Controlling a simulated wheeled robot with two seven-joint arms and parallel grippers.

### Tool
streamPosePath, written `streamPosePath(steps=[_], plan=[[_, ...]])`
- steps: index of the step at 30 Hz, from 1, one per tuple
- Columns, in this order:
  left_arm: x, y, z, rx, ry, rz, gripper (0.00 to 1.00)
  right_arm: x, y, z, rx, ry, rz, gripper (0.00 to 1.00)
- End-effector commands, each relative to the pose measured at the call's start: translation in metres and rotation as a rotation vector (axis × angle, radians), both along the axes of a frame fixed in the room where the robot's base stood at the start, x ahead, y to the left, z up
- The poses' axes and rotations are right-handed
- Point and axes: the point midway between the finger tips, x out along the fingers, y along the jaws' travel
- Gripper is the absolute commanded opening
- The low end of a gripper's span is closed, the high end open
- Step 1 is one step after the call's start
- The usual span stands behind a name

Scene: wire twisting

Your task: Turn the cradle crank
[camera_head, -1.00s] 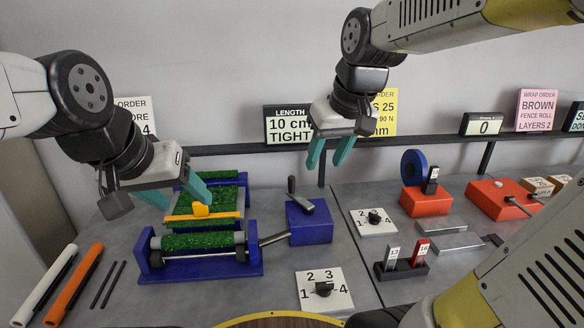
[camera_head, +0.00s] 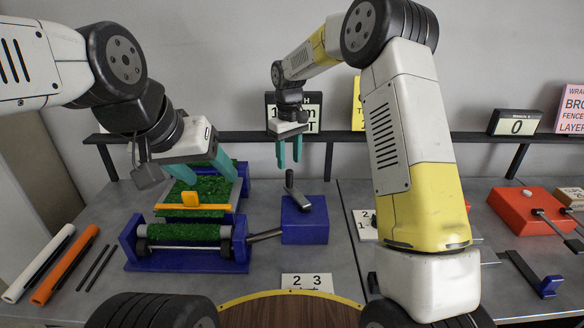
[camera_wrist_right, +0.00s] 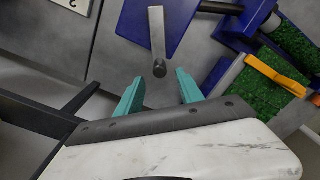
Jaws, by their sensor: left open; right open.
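The crank is a grey arm with a dark upright knob (camera_head: 290,180) on top of a blue box (camera_head: 305,222). A shaft joins the box to the blue cradle (camera_head: 185,255), which holds a green roller. My right gripper (camera_head: 289,165) is open and empty above and slightly behind the crank knob. In the right wrist view the knob (camera_wrist_right: 159,68) lies ahead of the gap between the open teal fingers (camera_wrist_right: 160,90), not touching them. My left gripper (camera_head: 205,175) is open over the green mat (camera_head: 207,190) beside an orange bar (camera_head: 200,206).
A white and an orange roll (camera_head: 65,268) and thin dark rods lie at the left. A black rail (camera_head: 235,138) crosses behind. My right forearm hides part of the bench at the right.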

Motion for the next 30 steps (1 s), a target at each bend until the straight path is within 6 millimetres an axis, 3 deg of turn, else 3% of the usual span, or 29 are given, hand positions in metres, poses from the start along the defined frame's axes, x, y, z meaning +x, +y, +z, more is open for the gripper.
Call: streamPosePath(steps=[12, 23, 25, 30], plan=[[0.000, 0.000, 0.000, 0.000, 0.000, 0.000, 0.62, -0.001, -0.001, -0.061, -0.001, 0.001, -0.001, 0.44], [0.000, 0.000, 0.000, 0.000, 0.000, 0.000, 0.62, -0.001, -0.001, -0.069, 0.001, -0.001, -0.002, 0.44], [0.000, 0.000, 0.000, 0.000, 0.000, 0.000, 0.62, -0.001, -0.001, -0.069, 0.001, -0.001, -0.002, 0.36], [0.000, 0.000, 0.000, 0.000, 0.000, 0.000, 0.62, -0.001, -0.001, -0.069, 0.001, -0.001, -0.002, 0.03]])
